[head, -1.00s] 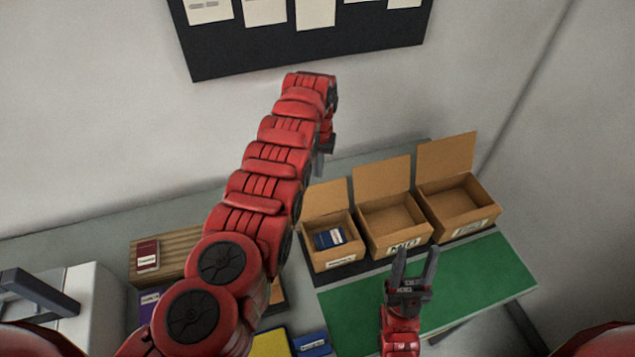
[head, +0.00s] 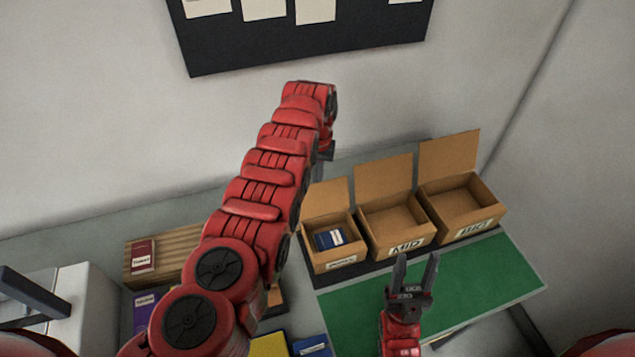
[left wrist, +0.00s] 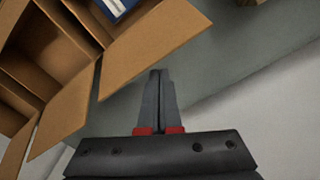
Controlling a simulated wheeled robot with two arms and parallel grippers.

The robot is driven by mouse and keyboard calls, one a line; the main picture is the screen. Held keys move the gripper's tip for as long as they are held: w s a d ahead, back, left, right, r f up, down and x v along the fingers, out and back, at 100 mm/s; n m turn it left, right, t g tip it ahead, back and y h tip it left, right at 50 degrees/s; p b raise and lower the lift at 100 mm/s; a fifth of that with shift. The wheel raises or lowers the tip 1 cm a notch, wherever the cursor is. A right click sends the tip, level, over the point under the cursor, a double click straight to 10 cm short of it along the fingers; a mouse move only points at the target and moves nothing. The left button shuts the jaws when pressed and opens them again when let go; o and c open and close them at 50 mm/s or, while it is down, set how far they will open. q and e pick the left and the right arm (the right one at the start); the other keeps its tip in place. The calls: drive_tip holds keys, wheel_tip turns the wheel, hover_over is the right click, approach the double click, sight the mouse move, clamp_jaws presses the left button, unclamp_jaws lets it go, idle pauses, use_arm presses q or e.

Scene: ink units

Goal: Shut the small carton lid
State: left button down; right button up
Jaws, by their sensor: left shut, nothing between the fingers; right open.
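The small carton (head: 333,259) is the leftmost of three brown cartons, with a blue box (head: 329,239) inside. Its lid (head: 327,196) stands open, tilted up at the back edge. In the left wrist view the lid (left wrist: 152,46) shows as a tan panel above my fingertips, and part of the blue box (left wrist: 113,8) shows beyond it. My left gripper (head: 319,172) is shut and empty behind the lid, largely hidden by its arm in the head view; its closed fingers (left wrist: 158,74) show in the left wrist view. My right gripper (head: 416,258) is open and empty above the green mat.
The middle carton (head: 398,238) and big carton (head: 470,226) stand to the right, lids open. The green mat (head: 480,275) lies clear in front. A wooden block (head: 170,247) with a red box (head: 143,255) is at left. A wall rises behind.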

sight(325, 194)
use_arm(q)
drive_tip(key=s+p, duration=0.1)
drive_tip(key=p, duration=0.2)
drive_tip(key=s+p, duration=0.1)
drive_tip(key=p, duration=0.3)
drive_tip(key=shift+s+d+r, duration=0.15)
drive_tip(key=shift+s+d, duration=0.05)
drive_tip(key=shift+d, duration=0.2)
drive_tip(key=s+p, duration=0.1)
drive_tip(key=p, duration=0.1)
drive_tip(key=s+p, duration=0.1)
drive_tip(key=p, duration=0.1)
drive_tip(key=shift+s+d, duration=0.2)
drive_tip(key=shift+d, duration=0.1)
drive_tip(key=shift+s+d+f, duration=0.1)
drive_tip(key=shift+s+f, duration=0.15)
drive_tip(key=shift+s+d, duration=0.15)
drive_tip(key=shift+s, duration=0.2)
drive_tip(key=shift+w+a+f+b, duration=0.1)
drive_tip(key=shift+w+a+b, duration=0.1)
drive_tip(key=shift+w+b, duration=0.6)
drive_tip(key=shift+r, duration=0.55)
wheel_tip(325, 194, up, 6)
drive_tip(key=shift+r+p, duration=0.15)
drive_tip(key=shift+p, duration=0.2)
drive_tip(key=shift+s, duration=0.1)
